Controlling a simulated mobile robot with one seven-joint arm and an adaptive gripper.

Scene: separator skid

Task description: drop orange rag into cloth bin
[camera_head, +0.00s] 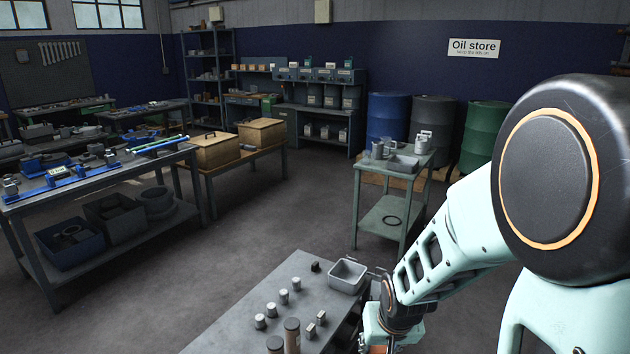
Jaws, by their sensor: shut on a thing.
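My gripper (388,345) is at the bottom edge of the head view, right of the near grey table, and its fingertips are mostly cut off by the frame. A small orange-brown patch shows at its lower end, which looks like the orange rag (378,349); most of it is out of view. The gripper is shut on it. A small open grey bin (347,276) stands at the far right corner of the near table, beyond my gripper and slightly left of it. I cannot tell whether this is the cloth bin; no label is readable.
The near table (255,326) holds several small metal cylinders, blocks and brown-topped cylinders. A grey-green cart (386,170) with a tray and cans stands behind. Left is a workbench (100,178) with bins on its lower shelf. Drums (433,124) line the back wall. Floor between is clear.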

